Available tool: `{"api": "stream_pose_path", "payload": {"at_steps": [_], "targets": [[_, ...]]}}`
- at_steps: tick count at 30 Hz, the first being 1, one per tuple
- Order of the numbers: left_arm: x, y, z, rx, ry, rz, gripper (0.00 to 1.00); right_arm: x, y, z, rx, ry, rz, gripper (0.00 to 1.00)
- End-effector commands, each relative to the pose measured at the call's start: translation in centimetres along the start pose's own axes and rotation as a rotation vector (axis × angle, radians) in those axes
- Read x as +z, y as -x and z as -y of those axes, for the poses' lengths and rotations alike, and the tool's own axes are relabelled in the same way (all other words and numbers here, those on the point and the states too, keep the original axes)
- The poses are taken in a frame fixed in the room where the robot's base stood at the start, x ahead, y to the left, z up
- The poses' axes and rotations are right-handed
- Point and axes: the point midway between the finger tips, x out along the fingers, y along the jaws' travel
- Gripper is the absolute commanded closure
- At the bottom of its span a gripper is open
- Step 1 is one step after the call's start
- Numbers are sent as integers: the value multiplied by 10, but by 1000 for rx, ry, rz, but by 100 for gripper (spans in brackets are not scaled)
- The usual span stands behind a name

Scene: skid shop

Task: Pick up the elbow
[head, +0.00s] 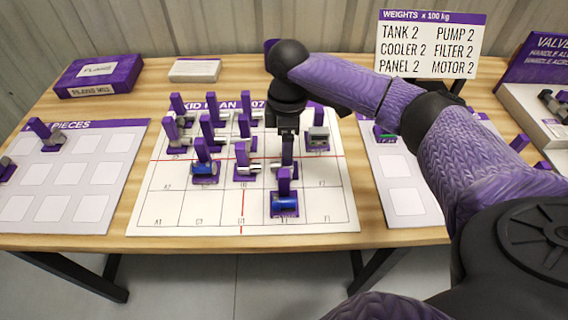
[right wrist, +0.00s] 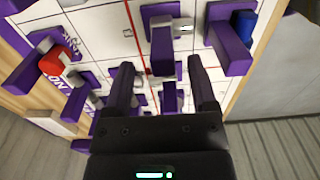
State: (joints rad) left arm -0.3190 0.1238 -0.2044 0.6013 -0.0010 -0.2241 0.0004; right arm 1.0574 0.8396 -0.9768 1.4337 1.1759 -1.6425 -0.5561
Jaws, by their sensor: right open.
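My right gripper (head: 287,160) points down over the middle of the skid plan board (head: 160,215). In the right wrist view its two fingers (right wrist: 161,80) are open and apart. A purple upright handle (right wrist: 168,97) shows between the fingers, not visibly gripped. Small grey metal parts show around it, mostly hidden. I cannot tell for certain which piece is the elbow. A pale grey pipe piece with a purple handle (head: 241,155) stands just left of the gripper. My left gripper is not in view.
A blue tank piece (head: 285,203) stands in front of the gripper, and another blue piece (head: 205,169) to the left. Several purple-handled pieces crowd behind. A pieces board (head: 75,180) lies left, a weights sign (head: 430,45) stands behind. The plan board's front left is clear.

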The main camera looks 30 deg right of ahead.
Motion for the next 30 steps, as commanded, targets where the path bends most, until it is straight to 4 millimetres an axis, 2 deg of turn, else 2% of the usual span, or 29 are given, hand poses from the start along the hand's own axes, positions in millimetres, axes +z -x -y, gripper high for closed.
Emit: {"api": "stream_pose_path", "payload": {"at_steps": [3,6,12,14,23,30], "targets": [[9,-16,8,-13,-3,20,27,-1,-27,3,-3,1,3,26],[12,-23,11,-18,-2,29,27,-1,-45,3,-2,1,3,26],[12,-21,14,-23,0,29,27,-1,-43,3,2,1,0,26],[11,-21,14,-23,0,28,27,-1,-43,3,2,1,0,37],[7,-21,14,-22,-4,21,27,-1,-43,3,1,1,0,100],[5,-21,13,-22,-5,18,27,-1,-43,3,2,1,0,100]]}}
